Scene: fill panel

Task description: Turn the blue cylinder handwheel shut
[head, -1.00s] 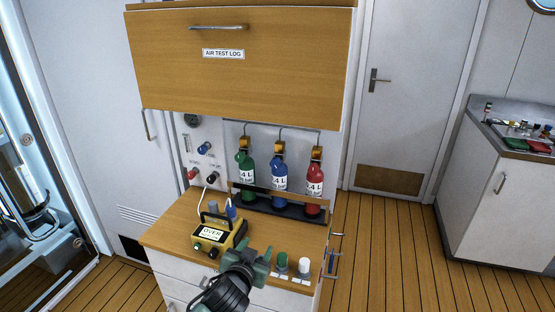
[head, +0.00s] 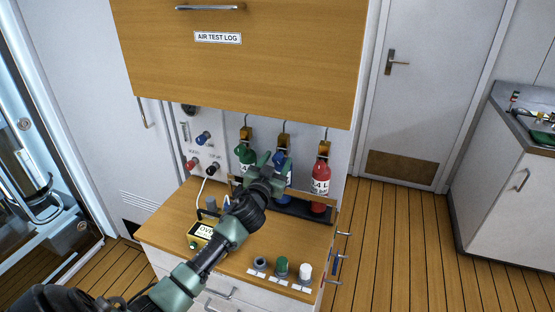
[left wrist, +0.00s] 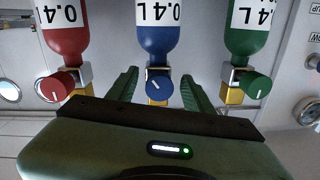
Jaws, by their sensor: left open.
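The blue cylinder (head: 286,187) stands in the rack between the green cylinder (head: 245,156) and the red cylinder (head: 320,183). My left gripper (head: 271,168) is in front of it and hides much of it in the head view. The left wrist view shows the cylinders upside down. There the blue handwheel (left wrist: 157,87), a round knob with a white line, lies between the two open green fingers of my left gripper (left wrist: 157,84). I see a gap on each side of the knob; its depth between the fingers is hard to judge. My right gripper is not visible.
The red handwheel (left wrist: 57,87) and green handwheel (left wrist: 256,88) flank the blue one closely. A wooden rail (head: 318,200) crosses the rack front. A yellow meter (head: 205,230) and several knobs sit on the counter (head: 180,215). The wooden log cabinet (head: 240,70) overhangs above.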

